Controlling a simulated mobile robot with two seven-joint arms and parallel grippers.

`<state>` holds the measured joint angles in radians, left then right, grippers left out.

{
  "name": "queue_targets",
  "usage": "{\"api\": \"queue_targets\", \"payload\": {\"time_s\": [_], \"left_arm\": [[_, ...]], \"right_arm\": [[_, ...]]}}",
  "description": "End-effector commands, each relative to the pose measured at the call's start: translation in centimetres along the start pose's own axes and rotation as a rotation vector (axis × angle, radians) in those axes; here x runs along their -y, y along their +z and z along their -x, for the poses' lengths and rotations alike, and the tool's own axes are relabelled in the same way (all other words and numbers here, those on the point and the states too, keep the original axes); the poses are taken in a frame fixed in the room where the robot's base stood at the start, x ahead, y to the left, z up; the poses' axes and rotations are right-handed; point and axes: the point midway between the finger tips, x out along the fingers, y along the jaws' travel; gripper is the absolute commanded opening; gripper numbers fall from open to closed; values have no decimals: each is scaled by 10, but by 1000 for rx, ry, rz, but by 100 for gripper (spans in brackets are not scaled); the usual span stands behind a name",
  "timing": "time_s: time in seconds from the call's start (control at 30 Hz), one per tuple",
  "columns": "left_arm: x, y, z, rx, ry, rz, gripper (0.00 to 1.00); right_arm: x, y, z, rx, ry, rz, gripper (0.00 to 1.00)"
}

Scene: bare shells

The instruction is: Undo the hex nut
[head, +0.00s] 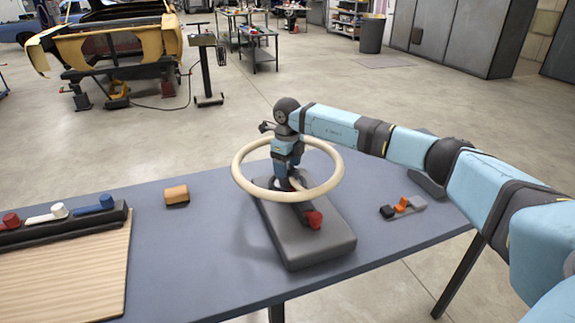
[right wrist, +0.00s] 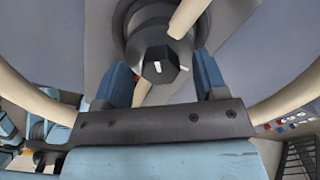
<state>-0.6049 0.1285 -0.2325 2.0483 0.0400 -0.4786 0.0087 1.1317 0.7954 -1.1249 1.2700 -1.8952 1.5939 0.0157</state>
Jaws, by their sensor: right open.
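The hex nut (right wrist: 158,66) is dark, with a white mark on its top, and sits at the hub of a cream handwheel (head: 237,183). The wheel is mounted over a grey block (head: 318,249) on the table. My right gripper (head: 286,178) points down over the hub, inside the wheel's rim. In the right wrist view its two blue fingers (right wrist: 161,72) are open, one on either side of the nut, with a visible gap on the right. I cannot tell how deep they reach around it. In the head view the gripper hides the nut. My left gripper is out of view.
The blue-grey table (head: 190,255) also holds a wooden board (head: 75,272), a dark rack (head: 62,232) with red, white and blue pieces, a tan block (head: 176,195) and a small grey-and-orange item (head: 402,208). The wheel's rim surrounds my gripper. The front middle of the table is clear.

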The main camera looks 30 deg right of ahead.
Motion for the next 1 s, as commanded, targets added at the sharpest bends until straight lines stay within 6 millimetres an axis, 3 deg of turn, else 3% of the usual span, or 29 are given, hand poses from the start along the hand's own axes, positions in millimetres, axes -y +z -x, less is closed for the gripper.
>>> {"api": "queue_targets", "payload": {"time_s": [0.17, 0.6, 0.8, 1.0], "left_arm": [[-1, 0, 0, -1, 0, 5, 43], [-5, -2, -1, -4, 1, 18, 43], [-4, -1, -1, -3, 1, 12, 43], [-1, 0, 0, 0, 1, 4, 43]], "right_arm": [[0, 0, 23, 3, -2, 0, 66], [0, 0, 117, 3, -1, 0, 66], [0, 0, 135, 1, -1, 0, 66], [0, 0, 137, 0, 0, 0, 66]]}}
